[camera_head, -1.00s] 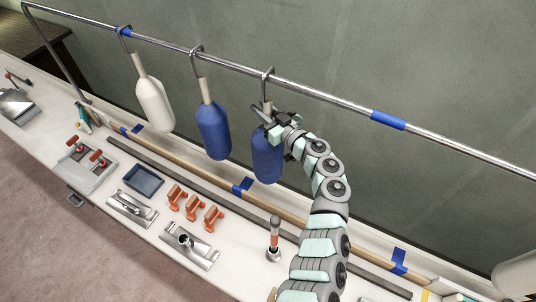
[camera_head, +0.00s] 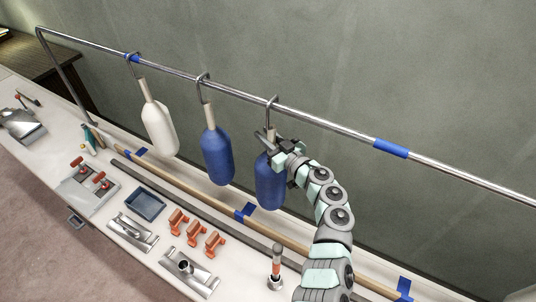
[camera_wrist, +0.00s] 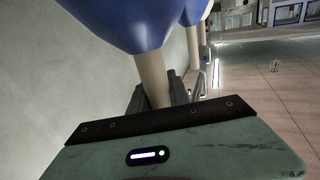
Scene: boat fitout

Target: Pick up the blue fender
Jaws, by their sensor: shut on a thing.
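A blue fender (camera_head: 268,188) hangs below a hook (camera_head: 271,104) on the metal rail, rightmost of the three hanging fenders. My gripper (camera_head: 272,146) is at its narrow top and shut on the tan neck. In the wrist view the tan neck (camera_wrist: 151,79) stands between the dark fingers (camera_wrist: 152,97), with the blue body (camera_wrist: 130,22) beyond it. A second blue fender (camera_head: 217,152) hangs to the left, apart from my gripper. Whether the held fender's top is still on its hook is hard to tell.
A white fender (camera_head: 159,128) hangs further left. The rail (camera_head: 330,123) runs above the bench, with blue tape (camera_head: 391,148) on it. Below lie a blue tray (camera_head: 146,205), orange clamps (camera_head: 195,234), metal fittings and a wooden pole (camera_head: 200,187).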

